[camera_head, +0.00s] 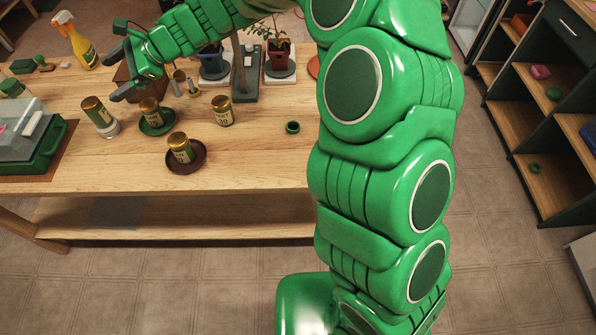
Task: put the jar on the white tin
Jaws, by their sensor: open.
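A gold-lidded jar (95,109) stands on the low white tin (109,132) at the left of the table, leaning slightly in the picture. Three similar jars are in view: one (150,107) on a green saucer (157,129), one (180,145) on a brown saucer (186,168), and one (222,110) on the bare wood. I cannot tell which one the task names. My gripper (111,78) is open and looks empty, behind and above the jar on the tin, apart from it in the picture.
Potted plants (279,53) stand at the back, and a yellow spray bottle (80,45) at the back left. A green-and-grey case (38,140) fills the left end. A small green ring-shaped pot (292,127) is on the right. The front of the table (245,172) is clear.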

